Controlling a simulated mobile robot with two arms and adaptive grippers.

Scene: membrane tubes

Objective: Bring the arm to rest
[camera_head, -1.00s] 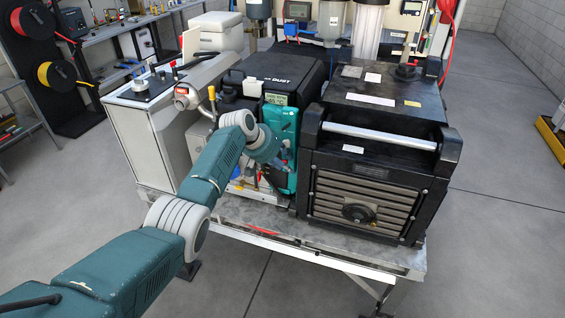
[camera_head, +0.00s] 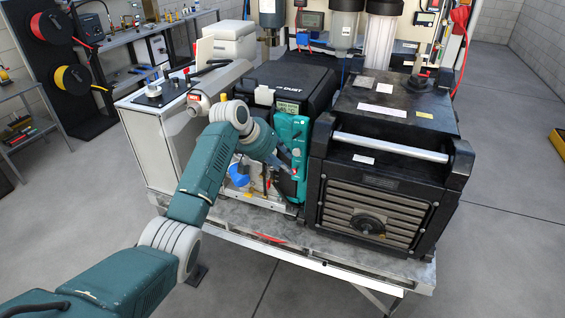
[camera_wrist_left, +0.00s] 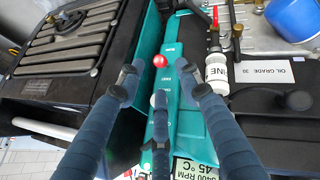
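My left arm (camera_head: 203,172) comes in from the lower left and reaches to the teal control panel (camera_head: 294,131) on the front of the machine. My left gripper (camera_head: 287,160) is close in front of this panel, partly hidden by its own wrist. In the left wrist view the gripper's blue-grey fingers (camera_wrist_left: 162,88) are spread apart with nothing held between them. A red knob (camera_wrist_left: 160,61) on the teal panel shows just beyond the fingertips. I cannot tell whether any finger touches the panel. My right gripper is not in view.
A black unit with a grille (camera_head: 374,206) stands right of the panel. A white cabinet (camera_head: 150,150) stands at the left. A metal bench edge (camera_head: 330,268) runs below them. Open grey floor (camera_head: 495,240) lies at the right. Filter housings (camera_head: 382,42) rise behind.

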